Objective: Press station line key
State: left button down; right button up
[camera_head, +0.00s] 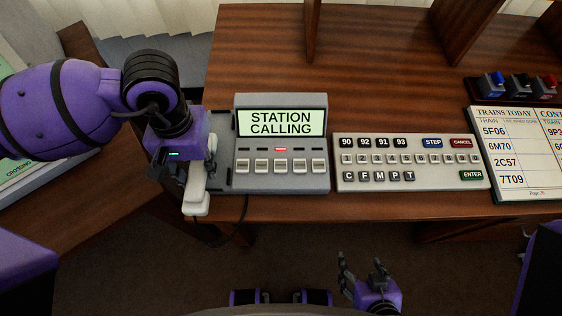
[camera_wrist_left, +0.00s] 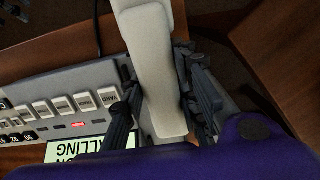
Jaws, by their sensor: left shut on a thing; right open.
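The grey phone unit (camera_head: 236,180) stands on the desk with a lit display (camera_head: 281,122) reading "STATION CALLING". A red light (camera_head: 281,149) glows above the middle key, and also shows in the left wrist view (camera_wrist_left: 78,125). My left gripper (camera_head: 190,170) is shut on the pale handset (camera_wrist_left: 156,75) at the unit's left side. The handset's lower end (camera_head: 197,198) shows below the gripper. My right gripper (camera_head: 361,265) is open and empty, in front of the desk.
A keypad panel (camera_head: 410,174) with ENTER, STEP and CANCEL keys lies right of the unit. A train chart (camera_head: 505,158) and coloured switches (camera_head: 520,82) are further right. A dark cable (camera_head: 240,222) hangs over the desk's front edge. The desk (camera_head: 400,95) behind is mostly clear.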

grip_shut()
jog(key=shift+w, duration=0.1)
dwell(1.2)
